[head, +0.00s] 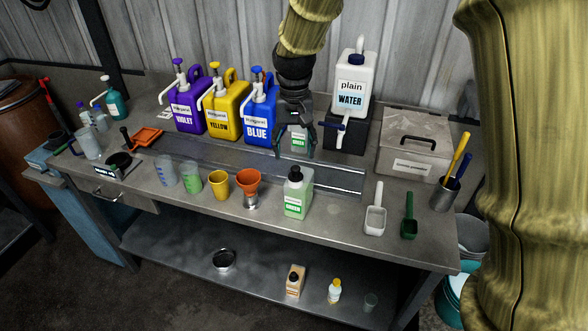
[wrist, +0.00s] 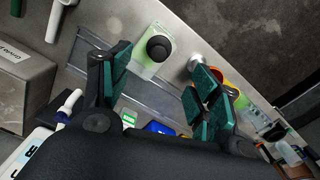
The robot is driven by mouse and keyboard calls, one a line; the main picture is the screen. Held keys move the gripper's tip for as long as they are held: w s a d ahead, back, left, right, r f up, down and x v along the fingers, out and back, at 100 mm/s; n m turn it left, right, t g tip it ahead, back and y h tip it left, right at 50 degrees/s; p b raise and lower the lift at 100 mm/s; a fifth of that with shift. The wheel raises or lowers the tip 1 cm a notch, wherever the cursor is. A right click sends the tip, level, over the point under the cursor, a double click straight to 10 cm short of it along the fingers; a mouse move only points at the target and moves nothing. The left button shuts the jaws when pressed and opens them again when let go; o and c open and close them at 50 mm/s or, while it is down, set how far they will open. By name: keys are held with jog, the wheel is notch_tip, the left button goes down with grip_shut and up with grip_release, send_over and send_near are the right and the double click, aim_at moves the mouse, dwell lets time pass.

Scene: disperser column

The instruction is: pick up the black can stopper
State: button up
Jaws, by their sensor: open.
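The black stopper (head: 294,173) sits on top of a small translucent can (head: 296,205) with green contents and a GREEN label, standing near the bench's front edge. In the wrist view, the black stopper (wrist: 159,48) shows as a dark round cap on the can, beyond the fingertips and between their directions. My gripper (head: 295,154) is open and empty, pointing down, behind and above the can. Its two teal-padded fingers also show in the wrist view (wrist: 160,72). The fingers are apart from the stopper.
Violet, yellow and blue (head: 260,118) pump canisters stand left of my gripper, and a plain water container (head: 351,85) stands right. A metal cup with an orange funnel (head: 249,182) is close left of the can. A white scoop (head: 375,220) lies to its right, with bare bench between.

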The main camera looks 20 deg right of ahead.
aim_at(296, 167)
jog(key=shift+d+f, duration=0.15)
jog(key=shift+f, duration=0.75)
jog(key=shift+s+f+p, duration=0.15)
jog(key=shift+f+p, duration=0.25)
jog(key=shift+p, duration=0.1)
jog(key=shift+s+f+p, duration=0.2)
jog(key=shift+f+p, duration=0.9)
jog(key=shift+f, duration=1.3)
jog(key=c, duration=0.8)
